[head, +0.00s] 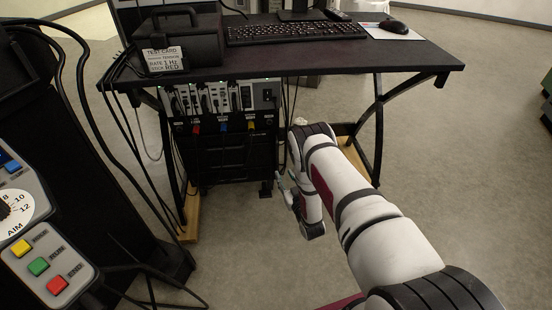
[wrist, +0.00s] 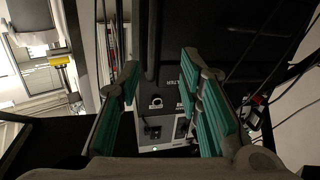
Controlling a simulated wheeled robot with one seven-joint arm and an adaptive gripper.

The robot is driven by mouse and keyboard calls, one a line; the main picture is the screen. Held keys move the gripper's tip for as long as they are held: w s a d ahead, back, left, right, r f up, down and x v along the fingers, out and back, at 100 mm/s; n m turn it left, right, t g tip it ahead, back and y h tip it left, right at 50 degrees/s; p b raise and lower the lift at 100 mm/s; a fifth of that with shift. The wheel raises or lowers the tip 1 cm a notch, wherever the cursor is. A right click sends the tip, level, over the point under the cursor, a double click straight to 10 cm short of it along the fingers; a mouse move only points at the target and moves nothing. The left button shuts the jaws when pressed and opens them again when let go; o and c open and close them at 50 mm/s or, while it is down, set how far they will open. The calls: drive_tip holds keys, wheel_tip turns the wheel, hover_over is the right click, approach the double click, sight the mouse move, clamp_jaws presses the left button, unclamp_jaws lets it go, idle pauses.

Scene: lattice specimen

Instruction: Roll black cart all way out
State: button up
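The black cart (head: 232,155) stands under the desk, with a rack of light-coloured modules in its upper part and dark shelves below. Small casters show at its foot. My gripper (head: 283,187) is low at the cart's right front side, partly hidden by my arm. In the wrist view my gripper (wrist: 160,68) has its two teal-padded fingers apart, with a clear gap between them. A dark upright bar (wrist: 152,40) shows beyond the fingertips, and a grey panel with sockets (wrist: 165,130) shows between the fingers. I cannot tell whether either finger touches the cart.
The black desk (head: 330,62) carries a keyboard, a mouse and a black case with a test card. Its legs stand on both sides of the cart. Cables hang at the left. A control panel (head: 50,265) with coloured buttons is at near left. Floor (head: 240,255) in front is clear.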

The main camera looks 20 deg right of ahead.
sight(277, 155)
drive_tip(key=shift+m+t+h, duration=0.3)
drive_tip(key=shift+m, duration=0.2)
drive_tip(key=w+b, duration=0.2)
drive_tip(key=w, duration=0.2)
drive_tip(key=w+b, duration=0.1)
drive_tip(key=w, duration=0.4)
drive_tip(key=w+b, duration=0.2)
drive_tip(key=w, duration=0.2)
drive_tip(key=shift+w+d+r+b, duration=0.1)
drive_tip(key=shift+w+d+b, duration=0.15)
drive_tip(key=shift+b, duration=0.1)
clamp_jaws()
